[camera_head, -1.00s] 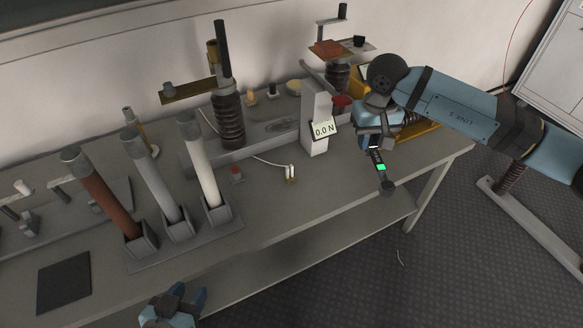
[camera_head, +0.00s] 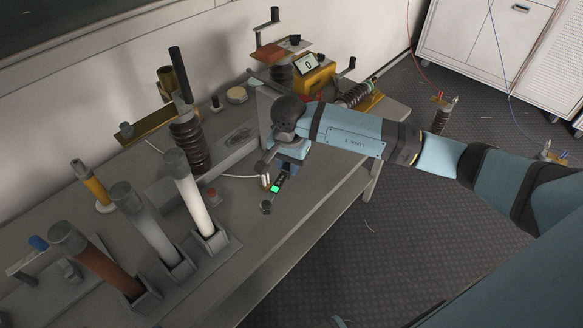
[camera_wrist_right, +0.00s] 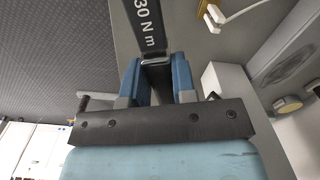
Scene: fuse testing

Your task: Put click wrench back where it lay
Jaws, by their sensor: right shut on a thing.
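The click wrench (camera_head: 278,184) is a dark bar with a lit green display and a round head at its near end. My right gripper (camera_head: 283,170) is shut on it and holds it over the bench top, right of the white tube. In the right wrist view the wrench (camera_wrist_right: 146,24) shows "30 N m" lettering and passes between the blue fingers of my right gripper (camera_wrist_right: 157,78). Whether the wrench touches the bench, I cannot tell. My left gripper is not clearly in view.
Red, grey and white tubes (camera_head: 187,192) stand in holders at the left of the bench (camera_head: 300,215). A ribbed insulator post (camera_head: 190,145) stands behind. A yellow device with a display (camera_head: 307,64) is at the back. The bench front near the wrench is clear.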

